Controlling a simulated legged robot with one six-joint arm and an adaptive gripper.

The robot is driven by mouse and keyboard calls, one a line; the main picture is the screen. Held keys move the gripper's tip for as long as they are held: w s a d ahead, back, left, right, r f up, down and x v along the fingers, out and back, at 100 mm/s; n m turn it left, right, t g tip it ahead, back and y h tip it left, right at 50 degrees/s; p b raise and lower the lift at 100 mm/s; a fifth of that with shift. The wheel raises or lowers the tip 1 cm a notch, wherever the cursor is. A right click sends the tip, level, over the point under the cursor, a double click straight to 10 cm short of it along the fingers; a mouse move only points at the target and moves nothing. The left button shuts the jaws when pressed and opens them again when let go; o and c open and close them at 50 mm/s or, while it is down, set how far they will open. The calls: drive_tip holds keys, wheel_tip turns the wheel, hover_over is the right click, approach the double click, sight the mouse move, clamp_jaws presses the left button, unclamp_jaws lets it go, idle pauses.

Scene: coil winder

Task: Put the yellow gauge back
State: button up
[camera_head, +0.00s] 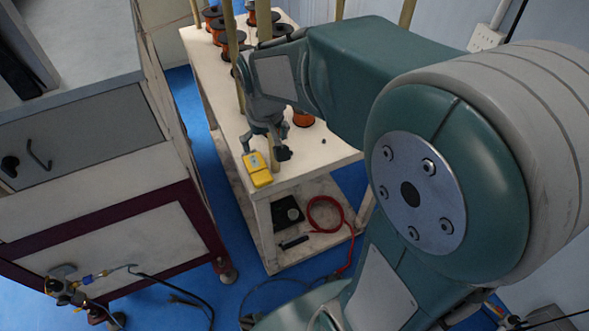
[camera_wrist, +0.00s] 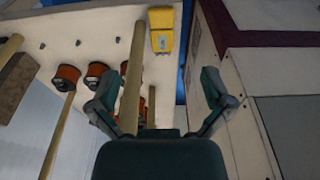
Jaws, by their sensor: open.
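The yellow gauge (camera_head: 257,169) lies at the near left corner of the white table top (camera_head: 315,152). It also shows in the wrist view (camera_wrist: 161,30), at the top centre, with a grey display face. My gripper (camera_head: 266,150) hangs just behind and above the gauge in the head view. In the wrist view my gripper (camera_wrist: 160,92) has its two fingers spread wide with nothing held between them. The gauge lies beyond the fingertips there, apart from them. My arm hides part of the table in the head view.
Wooden posts (camera_wrist: 132,75) rise from the table close to my gripper. Copper wire spools (camera_head: 222,30) stand farther back, and one (camera_head: 303,118) is beside my gripper. A cabinet (camera_head: 95,160) stands left across a narrow gap. A red cable (camera_head: 325,213) lies on the lower shelf.

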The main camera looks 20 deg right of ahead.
drive_tip(key=s+r+t, duration=0.1)
drive_tip(key=s+r, duration=0.2)
drive_tip(key=s, duration=0.5)
drive_tip(key=s+r+t, duration=0.2)
drive_tip(key=s+r, duration=0.2)
drive_tip(key=s, duration=0.3)
drive_tip(key=shift+s+t, duration=0.3)
drive_tip(key=shift+s, duration=0.05)
drive_tip(key=shift+r, duration=0.1)
